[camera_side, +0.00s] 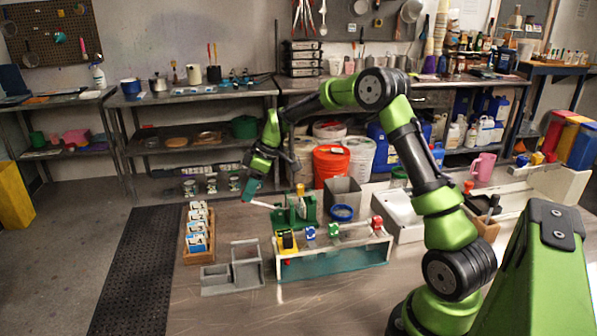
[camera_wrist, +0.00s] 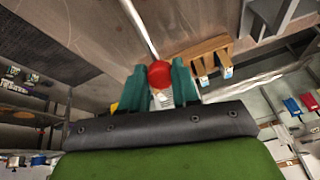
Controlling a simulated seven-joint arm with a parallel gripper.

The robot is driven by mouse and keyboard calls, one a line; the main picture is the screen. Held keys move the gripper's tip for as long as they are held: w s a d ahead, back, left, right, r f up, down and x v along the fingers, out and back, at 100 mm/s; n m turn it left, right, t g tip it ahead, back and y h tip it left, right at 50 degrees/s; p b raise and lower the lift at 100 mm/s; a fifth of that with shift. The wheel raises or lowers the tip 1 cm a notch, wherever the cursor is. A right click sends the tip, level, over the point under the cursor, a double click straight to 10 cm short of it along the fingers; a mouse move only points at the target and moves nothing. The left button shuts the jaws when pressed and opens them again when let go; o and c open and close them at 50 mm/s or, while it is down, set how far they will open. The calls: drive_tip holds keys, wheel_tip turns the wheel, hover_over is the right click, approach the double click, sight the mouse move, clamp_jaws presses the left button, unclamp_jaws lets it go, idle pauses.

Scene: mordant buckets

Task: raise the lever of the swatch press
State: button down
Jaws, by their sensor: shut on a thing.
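The swatch press (camera_side: 303,213) is a green device on the metal table, left of centre in the side view. Its pale lever (camera_side: 263,204) reaches out to the left, close to level, with its outer end slightly higher. In the wrist view the lever is a thin metal rod (camera_wrist: 138,26) ending in a red ball knob (camera_wrist: 160,73). My gripper (camera_side: 250,189) is at the lever's outer end, its teal fingers pointing down. In the wrist view its fingers (camera_wrist: 159,88) are shut on the knob, one on each side. The knob is hidden by the fingers in the side view.
A wooden rack of swatch cards (camera_side: 185,241) stands left of the press. Grey trays (camera_side: 235,277) and a stand with coloured blocks (camera_side: 340,257) are in front.

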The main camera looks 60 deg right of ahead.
drive_tip(key=shift+s+d+r, duration=0.35)
drive_tip(key=shift+s+d, duration=0.05)
drive_tip(key=c, duration=0.8)
unclamp_jaws()
drive_tip(key=v, duration=1.7)
drive_tip(key=shift+w, duration=0.1)
